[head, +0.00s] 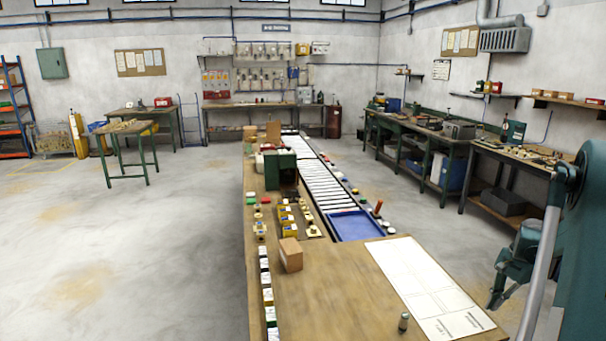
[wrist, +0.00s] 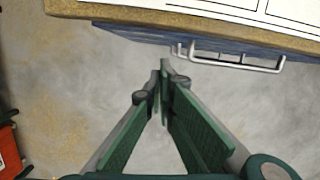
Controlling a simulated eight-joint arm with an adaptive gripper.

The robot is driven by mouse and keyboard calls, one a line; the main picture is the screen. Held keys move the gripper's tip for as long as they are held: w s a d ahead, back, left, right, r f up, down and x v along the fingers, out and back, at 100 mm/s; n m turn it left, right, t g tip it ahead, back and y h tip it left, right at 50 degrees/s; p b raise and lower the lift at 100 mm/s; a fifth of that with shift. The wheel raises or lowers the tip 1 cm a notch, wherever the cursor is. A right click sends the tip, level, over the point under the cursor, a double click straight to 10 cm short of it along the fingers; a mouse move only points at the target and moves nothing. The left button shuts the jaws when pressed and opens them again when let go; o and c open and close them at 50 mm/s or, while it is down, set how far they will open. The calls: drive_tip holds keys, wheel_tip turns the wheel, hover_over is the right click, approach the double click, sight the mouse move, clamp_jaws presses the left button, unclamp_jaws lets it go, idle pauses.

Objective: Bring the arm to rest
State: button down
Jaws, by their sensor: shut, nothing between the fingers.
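My gripper (wrist: 160,72) is shut and empty in the wrist view. Its green fingers meet at the tips over bare concrete floor, just off the edge of the wooden bench (wrist: 120,14). In the head view my arm stands at the right, and my gripper (head: 495,300) hangs low beside the right edge of the long bench (head: 330,310). It appears to touch nothing.
A white printed sheet (head: 425,285) lies on the bench, with a small metal cylinder (head: 403,322) near it. A blue tray (head: 355,226), rollers and a cardboard box (head: 290,255) are farther along. A metal rail (wrist: 235,62) juts from the bench side.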

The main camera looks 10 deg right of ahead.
drive_tip(key=a+r+n+t+h, duration=0.1)
drive_tip(key=a+r+n, duration=0.2)
drive_tip(key=a+r, duration=0.6)
drive_tip(key=a+r+n+t+h, duration=0.15)
drive_tip(key=a+r, duration=0.35)
drive_tip(key=a, duration=0.9)
drive_tip(key=a+r+n, duration=0.3)
drive_tip(key=a+r, duration=0.4)
drive_tip(key=a, duration=0.4)
drive_tip(key=s+a+n+t+b, duration=0.1)
drive_tip(key=s+a+n, duration=0.3)
drive_tip(key=s+a, duration=0.6)
drive_tip(key=s+a+n+t+b, duration=0.1)
drive_tip(key=s+a+n+t, duration=0.2)
drive_tip(key=s+a, duration=0.7)
drive_tip(key=a+n, duration=0.2)
drive_tip(key=a, duration=0.5)
drive_tip(key=shift+f, duration=0.2)
drive_tip(key=shift+t, duration=0.25)
